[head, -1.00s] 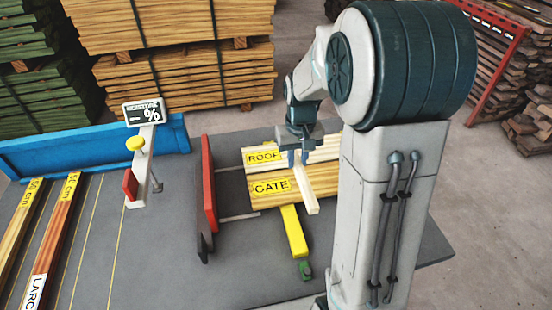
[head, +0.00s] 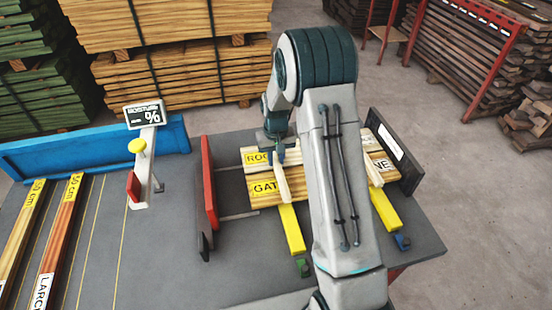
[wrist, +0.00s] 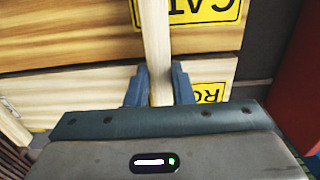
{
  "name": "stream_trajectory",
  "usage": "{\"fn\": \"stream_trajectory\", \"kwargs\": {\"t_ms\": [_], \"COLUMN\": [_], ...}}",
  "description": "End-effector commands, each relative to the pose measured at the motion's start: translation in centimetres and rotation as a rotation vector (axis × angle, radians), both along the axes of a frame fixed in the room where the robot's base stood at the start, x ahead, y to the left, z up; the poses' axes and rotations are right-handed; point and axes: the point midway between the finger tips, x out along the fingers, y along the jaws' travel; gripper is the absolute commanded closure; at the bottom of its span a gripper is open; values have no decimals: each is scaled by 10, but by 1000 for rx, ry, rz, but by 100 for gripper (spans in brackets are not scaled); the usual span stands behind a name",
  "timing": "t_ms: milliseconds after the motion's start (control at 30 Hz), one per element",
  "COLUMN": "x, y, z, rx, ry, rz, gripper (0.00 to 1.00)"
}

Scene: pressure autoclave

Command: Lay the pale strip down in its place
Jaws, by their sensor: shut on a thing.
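My gripper (head: 277,148) is shut on the pale strip (head: 284,186), a thin light wooden piece that points toward the front. The strip crosses over the GATE board (head: 262,200), near the right end of its yellow label. In the wrist view the strip (wrist: 156,45) runs up from between my two blue fingers (wrist: 160,88). The ROOF board (head: 249,170) lies behind the GATE board and under my fingers. Whether the strip touches the boards or hangs just above them I cannot tell. My arm hides the middle of the board stack.
A red end plate (head: 208,185) stands left of the boards, a dark one (head: 394,150) right. Yellow bars (head: 292,230) support the boards. A moisture meter (head: 146,150) stands left. Long timbers (head: 60,235) lie at far left. Bare grey table (head: 160,250) shows between.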

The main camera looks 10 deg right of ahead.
Motion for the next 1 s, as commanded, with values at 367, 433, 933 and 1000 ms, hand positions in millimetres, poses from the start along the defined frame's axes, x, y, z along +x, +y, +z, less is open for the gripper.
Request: {"fn": "stream_trajectory", "kwargs": {"t_ms": [367,433,933,1000], "x": [0,0,0,0], "y": [0,0,0,0], "z": [-12,-14,-16,-14], "rx": [0,0,0,0], "ry": [-2,-2,-2,-2], "rz": [0,0,0,0], "gripper": [100,100,57,57]}}
